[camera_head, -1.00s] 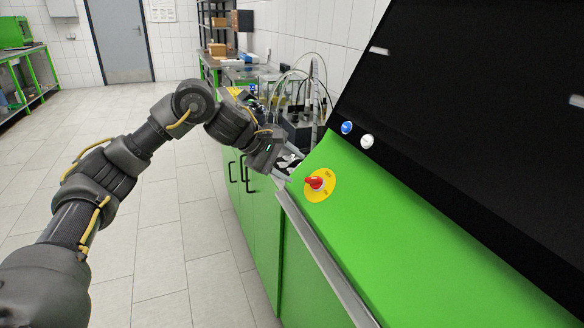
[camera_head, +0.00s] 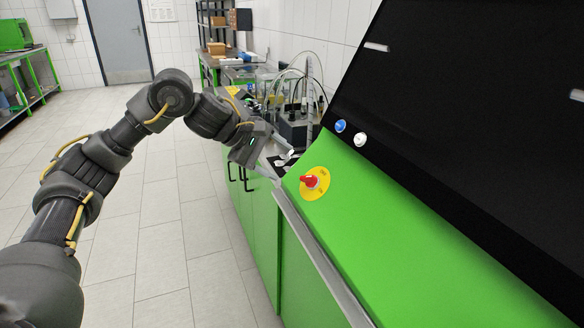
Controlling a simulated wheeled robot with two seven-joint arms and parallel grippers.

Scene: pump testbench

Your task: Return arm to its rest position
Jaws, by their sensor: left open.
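My left arm comes in from the lower left, rises to a bent elbow and slopes down to the right. My left gripper (camera_head: 284,163) is at its end, pointing right, close to the left edge of the green console. It is open, and I see nothing between its fingers. A red rotary switch (camera_head: 311,182) on a yellow round plate (camera_head: 316,190) sits on the console's sloped green face, a little right of and below the gripper. The gripper looks apart from the switch. My right gripper is not in view.
The green console (camera_head: 400,235) with a black panel (camera_head: 460,110) fills the right side. A blue button (camera_head: 340,126) and a white button (camera_head: 360,140) sit above the switch. Pump equipment with hoses (camera_head: 296,115) stands behind the gripper. The tiled floor (camera_head: 150,225) at left is clear.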

